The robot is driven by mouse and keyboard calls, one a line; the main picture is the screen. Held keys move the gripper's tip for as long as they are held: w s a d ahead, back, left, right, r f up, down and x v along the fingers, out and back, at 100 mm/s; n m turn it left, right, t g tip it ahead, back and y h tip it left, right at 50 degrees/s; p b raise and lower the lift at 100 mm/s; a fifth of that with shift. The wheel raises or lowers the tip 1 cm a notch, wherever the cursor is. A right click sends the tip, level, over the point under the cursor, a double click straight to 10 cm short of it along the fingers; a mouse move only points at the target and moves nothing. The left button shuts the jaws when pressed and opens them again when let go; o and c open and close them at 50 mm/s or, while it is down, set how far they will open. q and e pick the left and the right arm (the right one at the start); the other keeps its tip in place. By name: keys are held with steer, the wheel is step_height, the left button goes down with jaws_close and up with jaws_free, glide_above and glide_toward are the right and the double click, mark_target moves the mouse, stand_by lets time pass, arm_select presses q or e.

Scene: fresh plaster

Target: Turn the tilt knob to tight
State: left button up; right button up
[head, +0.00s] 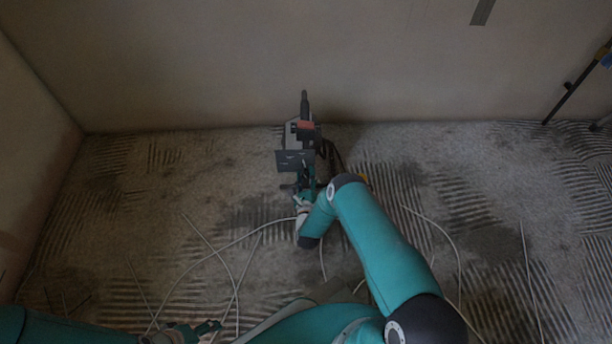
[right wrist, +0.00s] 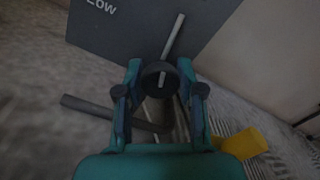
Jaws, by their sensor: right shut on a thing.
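The tilt knob (right wrist: 150,74) is a dark round knob with a short pale mark, on a grey panel (right wrist: 125,28) lettered "Low". A pale bar runs up and right from behind the knob, roughly in line with its mark. My right gripper (right wrist: 160,84) is shut on the knob, one finger at each side. In the head view the panel (head: 288,160) faces me on a device by the back wall; my right gripper (head: 306,186) is just in front, and the knob is too small to make out. My left gripper (head: 207,329) is low in the picture, away from the device; its opening is unclear.
A dark grey rod (right wrist: 105,112) crosses behind my right gripper's fingers, and a yellow object (right wrist: 243,143) lies to their right. Pale cables (head: 225,248) curve over the streaked floor. The floor left of the device is mostly clear. A dark pole (head: 572,92) leans at the right.

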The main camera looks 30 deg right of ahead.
steer(key=m, duration=0.4)
steer(key=shift+s+f, duration=0.15)
steer(key=shift+f, duration=0.2)
steer(key=shift+m, duration=0.3)
steer(key=o, duration=1.1)
steer(key=shift+o, duration=0.3)
steer(key=shift+r, duration=0.15)
steer(key=v, duration=0.7)
steer(key=shift+a, duration=0.2)
